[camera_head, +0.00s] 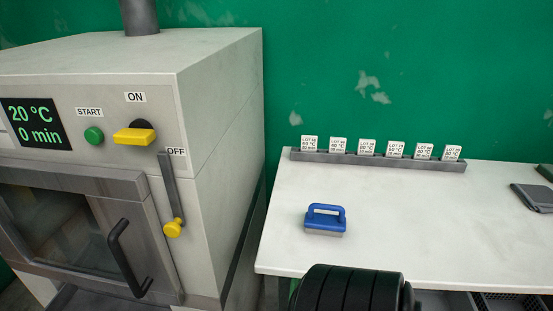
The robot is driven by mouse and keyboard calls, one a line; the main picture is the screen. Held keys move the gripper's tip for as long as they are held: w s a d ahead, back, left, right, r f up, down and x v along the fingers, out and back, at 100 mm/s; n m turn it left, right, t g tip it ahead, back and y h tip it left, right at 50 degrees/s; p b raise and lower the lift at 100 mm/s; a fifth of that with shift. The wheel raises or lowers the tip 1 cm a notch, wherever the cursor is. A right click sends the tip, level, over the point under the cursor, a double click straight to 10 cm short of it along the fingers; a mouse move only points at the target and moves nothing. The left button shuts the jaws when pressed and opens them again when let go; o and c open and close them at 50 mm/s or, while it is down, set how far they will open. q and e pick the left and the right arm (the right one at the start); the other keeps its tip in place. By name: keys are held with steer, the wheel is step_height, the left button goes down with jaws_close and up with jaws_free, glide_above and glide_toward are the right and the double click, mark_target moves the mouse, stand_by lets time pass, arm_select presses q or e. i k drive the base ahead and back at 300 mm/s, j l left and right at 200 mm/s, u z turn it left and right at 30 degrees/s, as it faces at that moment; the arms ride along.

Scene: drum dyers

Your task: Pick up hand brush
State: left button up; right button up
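The hand brush (325,220) has a blue body with an arched blue handle and a pale grey underside. It stands upright on the white table (400,238), near the table's front left part. Neither of my grippers shows in the head view. A black ribbed rounded part at the bottom centre covers some of the table's front edge, and I cannot tell what it is. Nothing touches the brush.
A dyeing machine (222,140) with a yellow switch (134,137), a green button (94,135) and a black door handle (122,258) stands at left. A grey rack (378,160) of lot cards lines the table's back. A dark flat object (533,198) lies at right. The table's middle is clear.

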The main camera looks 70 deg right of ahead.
mark_target(327, 225)
steer(key=z, duration=2.45)
steer(key=u, duration=1.65)
steer(key=z, duration=1.65)
steer(key=j+u, duration=0.35)
